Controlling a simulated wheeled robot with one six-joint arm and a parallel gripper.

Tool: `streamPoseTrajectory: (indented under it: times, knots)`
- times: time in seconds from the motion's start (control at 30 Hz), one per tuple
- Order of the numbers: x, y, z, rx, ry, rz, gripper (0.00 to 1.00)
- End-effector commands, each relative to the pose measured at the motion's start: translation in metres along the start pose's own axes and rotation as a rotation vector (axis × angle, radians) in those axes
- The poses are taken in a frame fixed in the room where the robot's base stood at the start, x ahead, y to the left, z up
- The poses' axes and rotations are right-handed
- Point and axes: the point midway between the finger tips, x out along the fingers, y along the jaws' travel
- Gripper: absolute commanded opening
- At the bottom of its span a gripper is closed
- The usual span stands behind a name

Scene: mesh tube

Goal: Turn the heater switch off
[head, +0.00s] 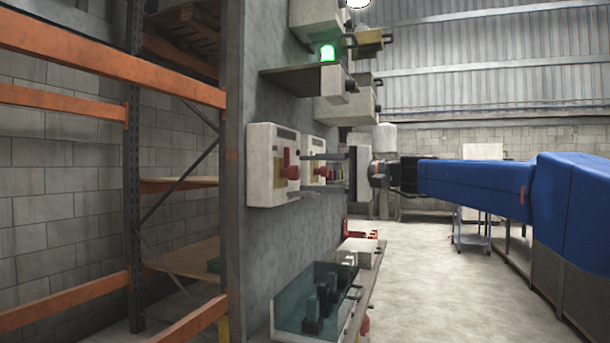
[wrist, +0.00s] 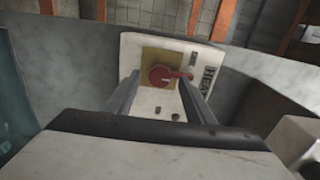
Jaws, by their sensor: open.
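The heater switch is a red rotary handle (wrist: 168,76) on a yellow square plate, on a white box (wrist: 135,48) with a partly readable label starting "HEA". In the wrist view the handle's lever points right. My gripper (wrist: 160,88) is open, one finger on each side of the handle; the right finger is close to the lever's tip, and I cannot tell whether they touch. In the head view my gripper (head: 312,171) reaches left to the farther white box, whose red handle (head: 321,171) shows between the fingers.
A nearer white box (head: 262,165) with another red handle (head: 290,172) is on the same grey panel (head: 250,100). Above is a shelf (head: 300,78) with a lit green lamp (head: 327,53).

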Motion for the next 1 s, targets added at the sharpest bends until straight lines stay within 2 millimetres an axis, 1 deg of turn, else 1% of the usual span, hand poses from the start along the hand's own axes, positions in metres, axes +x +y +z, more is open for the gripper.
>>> streamPoseTrajectory:
  times: [0.03, 0.2, 0.6, 0.8, 1.0]
  knots:
    - [-0.010, 0.000, -0.001, 0.000, 0.003, 0.000, 0.49]
    - [-0.042, 0.000, -0.001, -0.001, 0.004, 0.000, 0.49]
    - [-0.110, 0.001, -0.001, 0.000, 0.003, 0.001, 0.49]
    - [-0.136, 0.001, -0.001, 0.001, 0.003, 0.001, 0.49]
    - [-0.150, 0.001, 0.000, 0.000, 0.001, 0.001, 0.49]
